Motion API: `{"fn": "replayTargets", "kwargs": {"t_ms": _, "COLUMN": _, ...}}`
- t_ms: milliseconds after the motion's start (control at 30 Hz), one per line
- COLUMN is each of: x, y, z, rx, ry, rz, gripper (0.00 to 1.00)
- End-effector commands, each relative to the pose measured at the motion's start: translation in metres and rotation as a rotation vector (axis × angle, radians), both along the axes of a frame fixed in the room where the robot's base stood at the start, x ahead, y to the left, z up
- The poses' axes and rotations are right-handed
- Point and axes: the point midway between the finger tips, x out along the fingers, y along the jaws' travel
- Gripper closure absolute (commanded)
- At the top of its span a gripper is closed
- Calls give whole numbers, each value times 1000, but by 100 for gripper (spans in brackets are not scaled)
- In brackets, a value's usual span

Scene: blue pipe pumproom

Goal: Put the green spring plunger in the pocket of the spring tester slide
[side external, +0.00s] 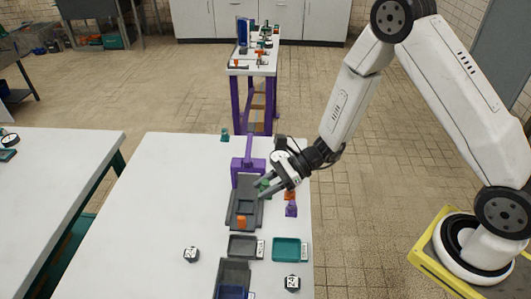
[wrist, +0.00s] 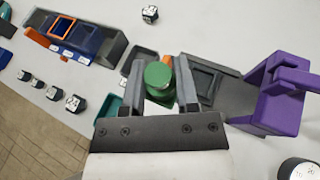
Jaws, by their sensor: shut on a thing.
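My gripper (side external: 264,188) is over the table, beside the spring tester. In the wrist view my gripper (wrist: 162,84) is shut on the green spring plunger (wrist: 159,74), its round top facing the camera. The plunger is partly hidden by the fingers in the side view (side external: 265,184). The spring tester slide (side external: 239,212) is dark grey with an orange piece (side external: 241,221) at its near end. In the wrist view the slide (wrist: 232,97) lies right of the fingers, with a square pocket (wrist: 206,82) close by. The tester's purple frame (wrist: 270,103) stands at the slide's far end (side external: 248,166).
Marked cubes (side external: 191,254) (side external: 292,283) stand around. A purple piece (side external: 291,209) is right of the slide. The table's left part is clear.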

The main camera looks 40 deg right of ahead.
Motion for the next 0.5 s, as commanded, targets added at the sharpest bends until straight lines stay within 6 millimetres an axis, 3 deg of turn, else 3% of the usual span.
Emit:
{"fn": "replayTargets", "kwargs": {"t_ms": 133, "x": 20, "y": 6, "z": -10, "rx": 0, "ry": -1, "rz": 2, "gripper": 100}}
{"fn": "replayTargets", "kwargs": {"t_ms": 500, "x": 51, "y": 14, "z": -50, "rx": 0, "ry": 0, "rz": 1, "gripper": 100}}
